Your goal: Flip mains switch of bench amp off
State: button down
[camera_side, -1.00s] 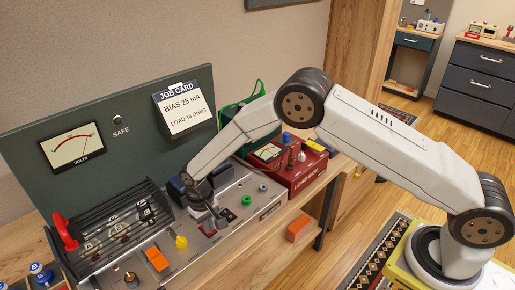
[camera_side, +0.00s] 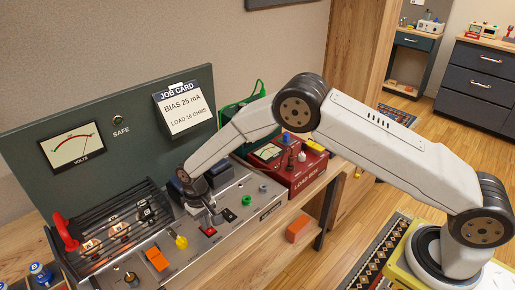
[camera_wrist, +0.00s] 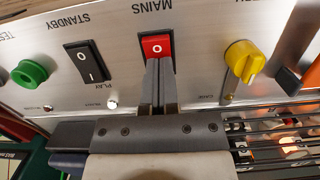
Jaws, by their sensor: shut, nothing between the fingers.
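The bench amp (camera_side: 240,195) stands below a dark green panel in the side view. Its mains switch (camera_side: 208,231) is a small red rocker on the front. In the wrist view the red mains switch (camera_wrist: 156,46) shows a white O, and its lettering is upside down. My gripper (camera_wrist: 158,65) is shut and empty, its fingertips at the switch's near end and covering that part. I cannot tell whether they touch it. In the side view my gripper (camera_side: 212,214) is over the amp front, just behind the switch.
A black standby switch (camera_wrist: 86,62) and a yellow knob (camera_wrist: 244,58) flank the mains switch. A tube cage (camera_side: 115,220) with a red handle (camera_side: 65,231) is at left, with glowing tubes inside. A red load box (camera_side: 295,160) stands at right.

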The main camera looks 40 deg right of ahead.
jog(key=shift+r, duration=0.2)
notch_tip(320, 180, up, 14)
jog(key=w, duration=0.1)
jog(key=shift+w+f, duration=0.25)
jog(key=shift+w, duration=0.1)
jog(key=shift+s, duration=0.1)
dwell(0.4)
jog(key=shift+s+d+r, duration=0.1)
jog(key=shift+s+r, duration=0.1)
jog(key=shift+s, duration=0.4)
jog(key=shift+f, duration=0.2)
jog(key=f, duration=0.4)
jog(key=s+f, duration=0.1)
jog(key=f, duration=0.8)
jog(key=shift+s+f, duration=0.3)
jog(key=shift+s, duration=0.05)
